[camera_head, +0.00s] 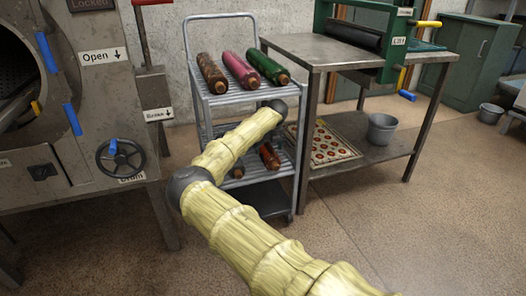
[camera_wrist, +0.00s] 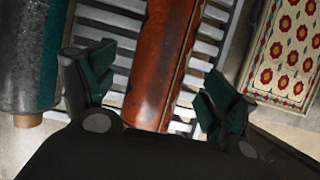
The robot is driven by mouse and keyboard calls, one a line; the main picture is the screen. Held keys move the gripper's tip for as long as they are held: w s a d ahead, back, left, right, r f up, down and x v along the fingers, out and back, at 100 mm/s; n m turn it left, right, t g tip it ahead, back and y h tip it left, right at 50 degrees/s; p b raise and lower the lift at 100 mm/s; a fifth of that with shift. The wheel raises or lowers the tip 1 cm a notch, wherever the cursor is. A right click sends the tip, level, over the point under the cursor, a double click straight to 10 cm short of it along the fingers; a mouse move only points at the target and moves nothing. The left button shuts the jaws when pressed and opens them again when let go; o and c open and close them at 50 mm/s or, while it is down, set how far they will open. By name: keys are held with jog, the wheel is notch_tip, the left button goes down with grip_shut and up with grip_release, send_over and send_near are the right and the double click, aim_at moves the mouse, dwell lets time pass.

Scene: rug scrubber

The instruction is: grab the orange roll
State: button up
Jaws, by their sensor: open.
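In the wrist view, an orange-brown roll (camera_wrist: 160,65) runs lengthwise between the two fingers of my gripper (camera_wrist: 156,84). The fingers are open, one on each side of the roll, with gaps showing between them and it. The roll's near end is hidden behind the gripper body. In the head view, a reddish-orange roll (camera_head: 269,157) shows on the middle shelf of the wire cart, partly hidden by my arm. My gripper cannot be made out in that view.
A grey and teal roll (camera_wrist: 28,60) lies left of the gripper, and a flowered rug (camera_wrist: 287,50) is at the right. The cart (camera_head: 205,130) has several rolls on top. A steel table (camera_head: 300,50) stands close on its right; a large machine (camera_head: 60,180) is at left.

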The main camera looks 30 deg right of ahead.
aim_at(265, 144)
jog(key=shift+w+d+b, duration=0.25)
jog(key=shift+w, duration=0.7)
jog(key=shift+w+d+b, duration=0.2)
jog(key=shift+w+b, duration=0.05)
jog(key=shift+w, duration=0.65)
jog(key=shift+b+x, duration=1.2)
jog(key=shift+x, duration=1.4)
jog(key=shift+r, duration=0.15)
jog(key=c, duration=1.8)
jog(key=shift+o, duration=0.2)
